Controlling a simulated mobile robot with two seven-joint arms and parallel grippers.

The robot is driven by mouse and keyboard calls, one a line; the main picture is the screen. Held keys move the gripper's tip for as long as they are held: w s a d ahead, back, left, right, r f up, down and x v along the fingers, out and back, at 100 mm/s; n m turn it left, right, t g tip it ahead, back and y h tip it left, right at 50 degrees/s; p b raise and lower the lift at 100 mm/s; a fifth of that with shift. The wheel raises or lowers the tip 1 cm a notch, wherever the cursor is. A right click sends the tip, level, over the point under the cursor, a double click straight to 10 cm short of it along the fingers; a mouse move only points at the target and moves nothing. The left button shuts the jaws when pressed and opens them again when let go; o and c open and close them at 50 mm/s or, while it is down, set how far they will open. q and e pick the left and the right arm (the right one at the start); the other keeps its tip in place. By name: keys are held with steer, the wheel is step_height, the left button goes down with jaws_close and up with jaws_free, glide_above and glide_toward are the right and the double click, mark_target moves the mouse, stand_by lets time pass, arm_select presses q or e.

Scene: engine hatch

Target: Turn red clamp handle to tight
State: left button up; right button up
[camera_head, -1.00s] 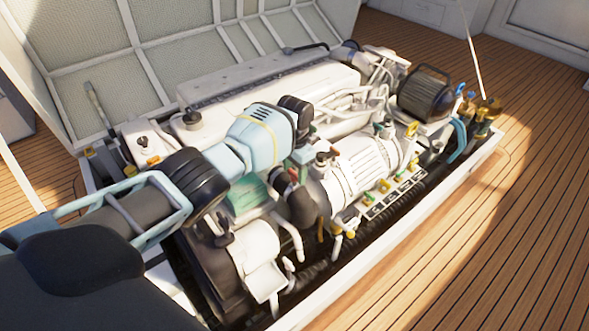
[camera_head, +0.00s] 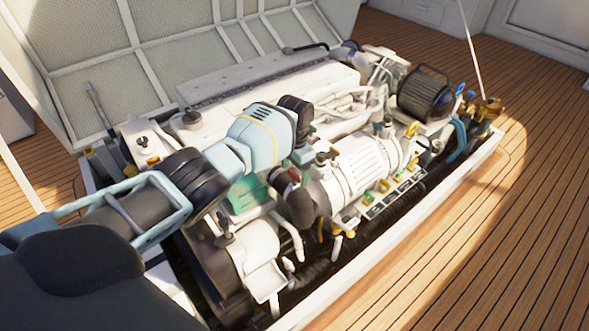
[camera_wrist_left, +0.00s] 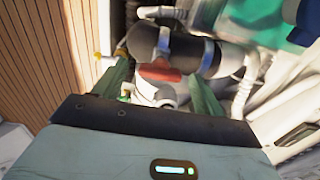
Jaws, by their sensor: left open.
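The red clamp handle (camera_wrist_left: 160,71) sits on a dark hose (camera_wrist_left: 182,50) with pale clamp bands in the left wrist view. My left gripper (camera_wrist_left: 160,80) is open, with one green finger on each side of the handle. The handle lies between the fingers; I cannot tell whether either finger touches it. In the head view the dark hose (camera_head: 301,207) shows at the front of the engine, and my left gripper (camera_head: 298,165) points down over it. The handle is mostly hidden there. My right gripper is not in view.
The white engine (camera_head: 350,172) has many pipes and coloured valves close around the hose. A teal-green part (camera_head: 250,194) lies beside it. The white hatch rim (camera_head: 395,233) borders the engine bay. The wooden deck (camera_head: 500,220) on the right is clear.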

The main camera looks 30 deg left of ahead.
mark_target(295, 173)
arm_select(q)
step_height(295, 173, up, 6)
steer(key=p, duration=0.2)
steer(key=shift+r+p, duration=0.25)
steer(key=shift+p, duration=0.1)
steer(key=shift+r, duration=0.7)
